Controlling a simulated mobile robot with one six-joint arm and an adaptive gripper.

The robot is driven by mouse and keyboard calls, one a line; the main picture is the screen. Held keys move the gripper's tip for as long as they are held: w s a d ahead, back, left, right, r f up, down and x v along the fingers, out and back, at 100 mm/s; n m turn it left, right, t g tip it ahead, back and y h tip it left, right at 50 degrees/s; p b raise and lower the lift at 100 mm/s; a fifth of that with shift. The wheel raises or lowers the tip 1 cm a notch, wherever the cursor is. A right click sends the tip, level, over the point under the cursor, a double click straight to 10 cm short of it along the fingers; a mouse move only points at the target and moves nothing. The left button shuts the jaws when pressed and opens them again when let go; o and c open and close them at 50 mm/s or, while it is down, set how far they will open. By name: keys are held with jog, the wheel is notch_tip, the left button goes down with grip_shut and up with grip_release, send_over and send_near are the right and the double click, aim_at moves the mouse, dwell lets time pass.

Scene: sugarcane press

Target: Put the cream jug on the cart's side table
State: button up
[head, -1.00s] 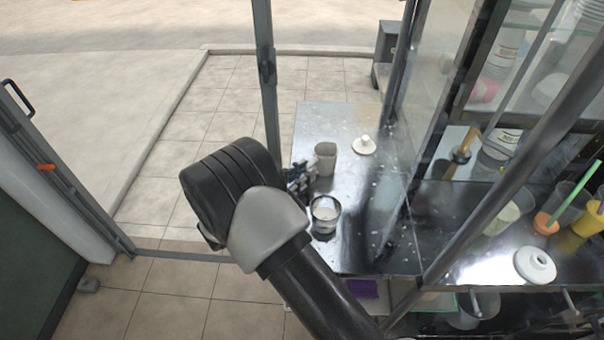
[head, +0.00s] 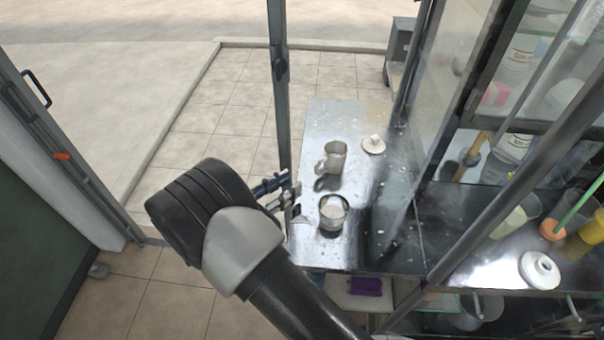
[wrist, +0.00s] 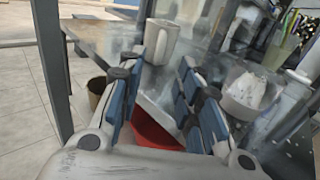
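The cream jug (head: 333,157) stands upright on the cart's metal side table (head: 318,255), its handle toward the left. It also shows ahead of my fingers in the wrist view (wrist: 163,40). My gripper (head: 292,192) is left of the jug at the table's left edge, apart from it. In the wrist view its blue-padded fingers (wrist: 160,88) are spread open with nothing between them. My arm hides none of the jug.
A metal cup with white contents (head: 333,212) stands close in front of the jug, near my gripper. A white lid (head: 373,146) lies behind right. A grey post (head: 279,75) rises at the table's left edge. Glass panels (head: 440,90) close off the right.

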jog(key=shift+v, duration=1.75)
